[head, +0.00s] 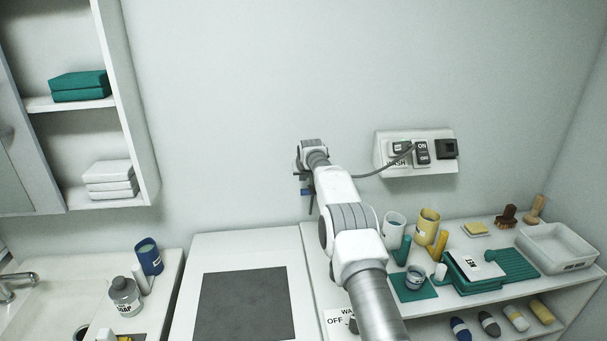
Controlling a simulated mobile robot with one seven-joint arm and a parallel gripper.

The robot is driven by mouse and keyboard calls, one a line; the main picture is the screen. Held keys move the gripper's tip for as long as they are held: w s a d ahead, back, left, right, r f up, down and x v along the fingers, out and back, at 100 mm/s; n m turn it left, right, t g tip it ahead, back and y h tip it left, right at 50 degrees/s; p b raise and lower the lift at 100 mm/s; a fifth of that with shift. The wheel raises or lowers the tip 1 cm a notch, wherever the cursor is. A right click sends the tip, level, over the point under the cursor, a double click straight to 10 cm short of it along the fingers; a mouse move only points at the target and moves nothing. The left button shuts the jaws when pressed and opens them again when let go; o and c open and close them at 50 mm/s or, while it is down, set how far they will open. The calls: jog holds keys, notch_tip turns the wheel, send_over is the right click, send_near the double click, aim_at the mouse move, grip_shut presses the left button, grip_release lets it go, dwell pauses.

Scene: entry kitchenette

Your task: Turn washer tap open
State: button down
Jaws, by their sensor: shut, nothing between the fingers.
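My arm reaches up and away towards the wall, and my gripper (306,180) is at its far end, close to the wall above the washer area. The gripper is shut and empty, small and seen from behind. A small blue piece shows at its lower end; I cannot tell whether it belongs to the gripper or to a tap. No washer tap can be clearly made out; it may be hidden by the gripper or arm. A panel (336,315) lettered WASH and OFF, with a dark knob, shows at the bottom, partly covered by my arm.
A wall box (386,160) with switches and a grey cable is right of my gripper. A shelf at right holds cups, teal cloths, brushes and a white tray (567,266). A white top with a dark mat (240,305), a basin and a soap bottle (124,297) are left.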

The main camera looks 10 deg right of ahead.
aim_at(305, 190)
jog(key=shift+s+f+p, duration=0.2)
jog(key=shift+s, duration=0.75)
jog(key=shift+s+f+p, duration=0.15)
jog(key=shift+s, duration=0.8)
jog(key=shift+s+n+y+b, duration=0.45)
jog(key=shift+n+b, duration=0.15)
jog(key=shift+b, duration=0.1)
jog(key=shift+s+d+f+n+y+b, duration=0.15)
jog(key=shift+s+f+n+y+b, duration=0.1)
jog(key=shift+s+n+y+b, duration=0.5)
jog(key=s+d+n+g+y+b, duration=0.2)
jog(key=s+d+n+g+y, duration=0.2)
jog(key=n, duration=0.5)
jog(key=shift+s+d+r+y+b, duration=0.25)
jog(key=shift+s+d+y, duration=0.35)
jog(key=shift+s+d, duration=0.75)
jog(key=shift+w+d+n, duration=0.15)
jog(key=shift+d+n, duration=0.1)
jog(key=shift+d, duration=0.05)
